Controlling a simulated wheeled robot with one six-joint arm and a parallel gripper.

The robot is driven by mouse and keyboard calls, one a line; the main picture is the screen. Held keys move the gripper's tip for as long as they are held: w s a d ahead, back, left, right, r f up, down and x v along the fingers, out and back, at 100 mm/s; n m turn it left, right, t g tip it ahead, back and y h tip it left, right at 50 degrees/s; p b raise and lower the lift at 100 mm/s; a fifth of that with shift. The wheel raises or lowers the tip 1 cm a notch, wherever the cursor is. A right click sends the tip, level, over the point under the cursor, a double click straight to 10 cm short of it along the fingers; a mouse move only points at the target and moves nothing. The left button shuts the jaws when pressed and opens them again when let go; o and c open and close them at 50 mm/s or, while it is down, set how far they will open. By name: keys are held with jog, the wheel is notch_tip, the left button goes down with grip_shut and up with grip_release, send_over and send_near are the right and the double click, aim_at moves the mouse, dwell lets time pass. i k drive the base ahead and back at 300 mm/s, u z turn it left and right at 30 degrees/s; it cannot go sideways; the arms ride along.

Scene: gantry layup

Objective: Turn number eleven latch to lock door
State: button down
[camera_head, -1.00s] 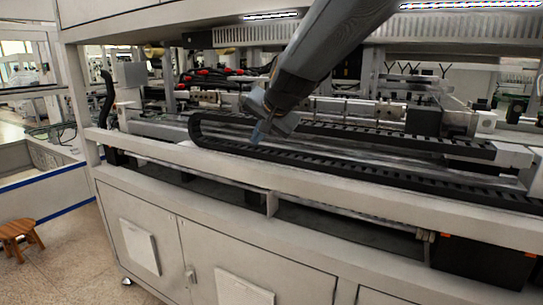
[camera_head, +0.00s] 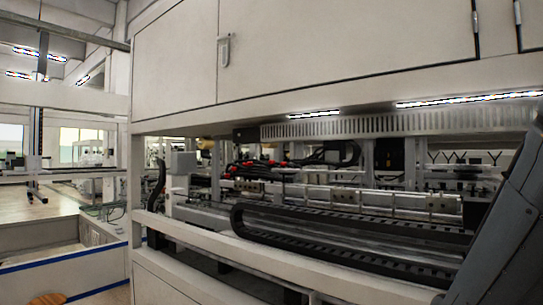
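A small metal latch (camera_head: 224,50) sits on the upper cabinet doors, near the seam between the left door panel (camera_head: 175,65) and the wider right door panel (camera_head: 345,50). Both panels look closed. No number is readable on or near the latch, and its turn position is too small to tell. My dark grey arm fills the lower right edge of the view, well away from the latch. My gripper is outside the picture.
Below the upper cabinet is an open machine bay with a black cable chain (camera_head: 330,240) and metal rails. A pale frame beam (camera_head: 260,265) runs along its front. Hinges (camera_head: 475,22) show at the right. A wooden stool top (camera_head: 50,299) shows at the bottom left.

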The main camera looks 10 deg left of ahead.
aim_at(222, 40)
jog(key=k, duration=0.5)
jog(key=u, duration=1.5)
jog(key=i, duration=1.05)
jog(key=z, duration=1.25)
